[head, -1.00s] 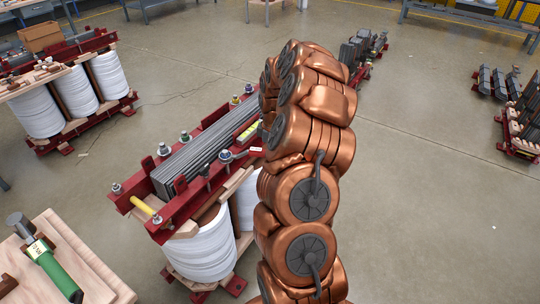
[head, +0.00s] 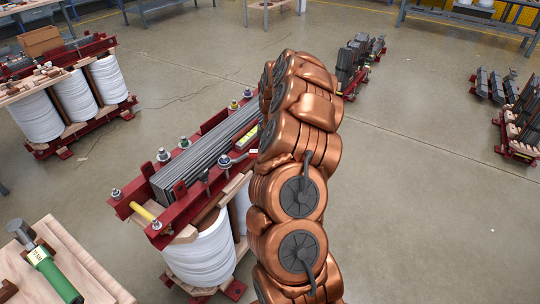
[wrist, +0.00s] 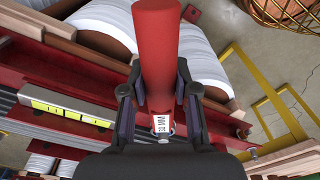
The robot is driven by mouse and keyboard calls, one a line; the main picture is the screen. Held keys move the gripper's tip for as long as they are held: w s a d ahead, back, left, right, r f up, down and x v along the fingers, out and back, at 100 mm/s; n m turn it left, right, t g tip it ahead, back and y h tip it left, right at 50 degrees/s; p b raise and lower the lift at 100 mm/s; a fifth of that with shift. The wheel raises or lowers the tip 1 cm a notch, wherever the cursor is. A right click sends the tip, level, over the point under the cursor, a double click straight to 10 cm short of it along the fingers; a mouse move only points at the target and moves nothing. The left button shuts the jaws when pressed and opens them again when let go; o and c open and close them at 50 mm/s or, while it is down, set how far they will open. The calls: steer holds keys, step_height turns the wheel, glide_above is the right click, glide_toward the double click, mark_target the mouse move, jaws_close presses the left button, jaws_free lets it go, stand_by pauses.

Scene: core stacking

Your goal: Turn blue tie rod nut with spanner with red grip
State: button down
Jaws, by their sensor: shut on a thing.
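The spanner's red grip (wrist: 157,40) runs between the two fingers of my gripper (wrist: 159,98) in the wrist view, and the gripper is shut on it. A white size label (wrist: 160,124) shows at the grip's lower end. In the head view, the spanner's grey shaft (head: 238,157) reaches out left from behind my arm towards a nut (head: 225,160) on the red clamp of the core. I cannot tell whether the spanner's jaw sits around this nut. The nut looks bluish-grey, and its colour is too small to be sure of. My gripper is hidden in the head view.
The core's red clamp beam (head: 180,208) carries several other nuts, with white coils (head: 200,255) below. A wooden table (head: 95,280) with a green-gripped tool (head: 55,272) stands at lower left. A second core (head: 55,105) stands behind. Open floor lies right.

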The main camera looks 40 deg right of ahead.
steer(key=shift+w+d+n, duration=0.8)
steer(key=shift+w, duration=0.1)
steer(key=shift+w+d+n, duration=0.35)
steer(key=shift+w+n, duration=0.15)
steer(key=shift+w, duration=0.1)
steer(key=shift+w+d+n, duration=0.35)
steer(key=shift+w+n, duration=0.15)
steer(key=shift+w, duration=0.05)
steer(key=shift+w+d, duration=0.1)
steer(key=shift+w+d+n, duration=0.25)
steer(key=shift+w+n, duration=0.25)
steer(key=shift+w, duration=0.1)
steer(key=shift+w+d+n, duration=0.2)
steer(key=shift+w+n, duration=0.3)
steer(key=shift+w, duration=0.1)
